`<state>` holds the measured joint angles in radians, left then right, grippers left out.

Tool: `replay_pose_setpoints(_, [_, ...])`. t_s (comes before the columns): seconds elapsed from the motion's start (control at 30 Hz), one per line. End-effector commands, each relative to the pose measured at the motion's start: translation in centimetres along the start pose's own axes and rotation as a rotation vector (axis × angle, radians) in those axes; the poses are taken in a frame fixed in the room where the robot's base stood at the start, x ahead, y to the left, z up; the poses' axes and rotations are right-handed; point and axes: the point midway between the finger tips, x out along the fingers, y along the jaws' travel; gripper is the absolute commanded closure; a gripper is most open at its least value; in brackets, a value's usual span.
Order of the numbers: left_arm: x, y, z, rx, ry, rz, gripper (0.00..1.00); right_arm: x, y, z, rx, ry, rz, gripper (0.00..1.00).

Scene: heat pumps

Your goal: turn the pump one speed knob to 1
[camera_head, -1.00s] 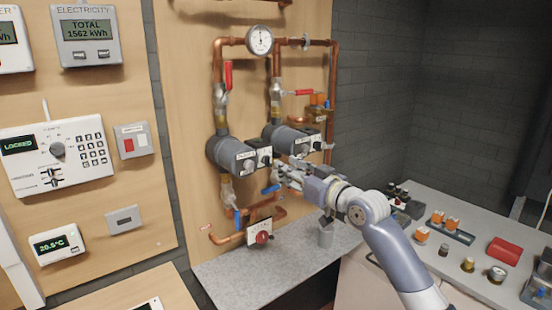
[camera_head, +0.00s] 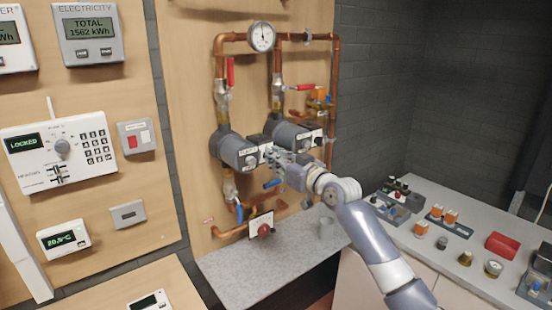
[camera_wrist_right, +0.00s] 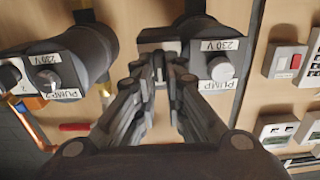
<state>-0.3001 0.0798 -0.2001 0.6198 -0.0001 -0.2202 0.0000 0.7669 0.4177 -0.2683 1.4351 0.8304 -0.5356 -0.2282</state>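Pump one (camera_head: 232,147) is the left grey pump on the wooden board. It also shows at the right of the upside-down wrist view (camera_wrist_right: 194,32). Its front has a round silver knob (camera_wrist_right: 221,69) and, beside that, a dark box with a narrow dark knob (camera_wrist_right: 159,68). I cannot read which knob sets the speed, nor its setting. My right gripper (camera_head: 272,156) is at the dark box. In the wrist view its fingers (camera_wrist_right: 157,77) are apart on either side of the narrow knob, with gaps visible. The silver knob is outside the fingers. My left gripper is not in view.
Pump two (camera_head: 288,133) is close on the right. Copper pipes (camera_head: 335,90), a red-handled valve (camera_head: 230,72) and a blue-handled valve (camera_head: 239,212) surround the pumps. A grey shelf (camera_head: 245,273) lies below. A counter with loose parts (camera_head: 480,215) stands right.

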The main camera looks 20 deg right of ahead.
Motion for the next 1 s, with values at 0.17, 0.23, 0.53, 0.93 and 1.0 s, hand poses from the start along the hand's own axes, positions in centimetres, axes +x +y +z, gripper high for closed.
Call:
replay_pose_setpoints(0.17, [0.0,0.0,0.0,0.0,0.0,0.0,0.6,0.0,0.0,0.0,0.0,0.0,0.0,1.0])
replay_pose_setpoints(0.23, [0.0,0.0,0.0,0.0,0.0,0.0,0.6,0.0,0.0,0.0,-0.002,0.0,0.0,1.0])
replay_pose_setpoints(0.53, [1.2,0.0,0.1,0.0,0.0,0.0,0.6,0.0,0.0,0.2,-0.092,0.0,0.002,1.0])
replay_pose_setpoints(0.93, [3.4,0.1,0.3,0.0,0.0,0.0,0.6,0.0,-0.2,0.2,-0.411,0.0,0.002,1.0])
replay_pose_setpoints(1.0, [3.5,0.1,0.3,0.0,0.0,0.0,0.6,0.0,-0.3,0.1,-0.47,0.001,0.002,1.0])
